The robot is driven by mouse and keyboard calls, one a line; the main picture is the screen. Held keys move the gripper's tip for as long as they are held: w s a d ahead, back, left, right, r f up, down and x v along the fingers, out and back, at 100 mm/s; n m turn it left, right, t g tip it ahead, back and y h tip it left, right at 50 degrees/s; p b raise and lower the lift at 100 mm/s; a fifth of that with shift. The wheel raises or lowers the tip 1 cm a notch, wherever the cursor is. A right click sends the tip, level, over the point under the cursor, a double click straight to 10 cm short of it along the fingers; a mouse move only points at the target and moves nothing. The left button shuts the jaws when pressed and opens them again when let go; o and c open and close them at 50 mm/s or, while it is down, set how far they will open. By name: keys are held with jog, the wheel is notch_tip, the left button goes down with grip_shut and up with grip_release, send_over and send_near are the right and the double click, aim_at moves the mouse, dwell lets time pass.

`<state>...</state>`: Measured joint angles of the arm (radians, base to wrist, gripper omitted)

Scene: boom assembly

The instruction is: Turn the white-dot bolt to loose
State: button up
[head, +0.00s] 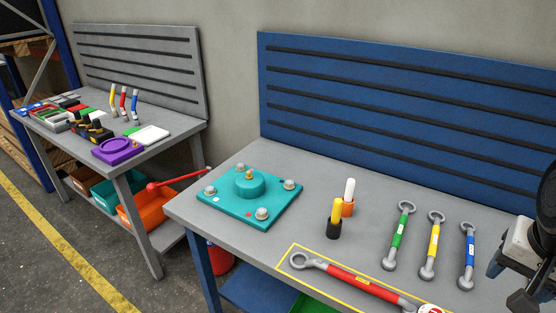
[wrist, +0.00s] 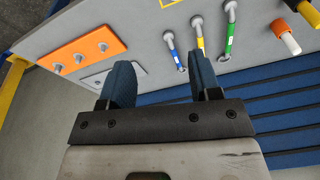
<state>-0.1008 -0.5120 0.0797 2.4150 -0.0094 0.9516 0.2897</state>
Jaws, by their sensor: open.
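A teal plate (head: 244,211) lies on the left of the near bench, with a round teal hub in its middle and grey bolts at its corners. Small coloured dots sit beside the bolts; a pale one shows near the left bolt (head: 210,191), but the dots are too small to be sure of their colours. A large red-handled ring wrench (head: 355,280) lies at the bench's front inside a yellow outline. My gripper shows partly at the right edge of the head view. In the wrist view my gripper (wrist: 163,75) is open and empty, apart from the wrenches.
Green (head: 398,236), yellow (head: 433,246) and blue (head: 467,256) wrenches lie at right. The wrist view shows an orange plate (wrist: 83,46) with bolts and a grey plate. A blue slatted panel (head: 400,110) backs the bench.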

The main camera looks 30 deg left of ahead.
jog(key=w+a+r+m, duration=0.2)
jog(key=w+a, duration=0.6)
jog(key=w, duration=0.1)
jog(key=w+a+m+g, duration=0.1)
jog(key=w+a+m, duration=0.1)
jog(key=w+a, duration=0.5)
jog(key=w+a+m, duration=0.2)
jog(key=w+a, duration=0.2)
jog(key=a, duration=0.7)
jog(key=m+g, duration=0.1)
jog(key=m, duration=0.9)
send_over(210, 188)
notch_tip(210, 188, down, 19)
jog(key=shift+f, duration=0.2)
jog(key=shift+a, duration=0.15)
jog(key=shift+f, duration=0.1)
jog(key=shift+f, duration=3.9)
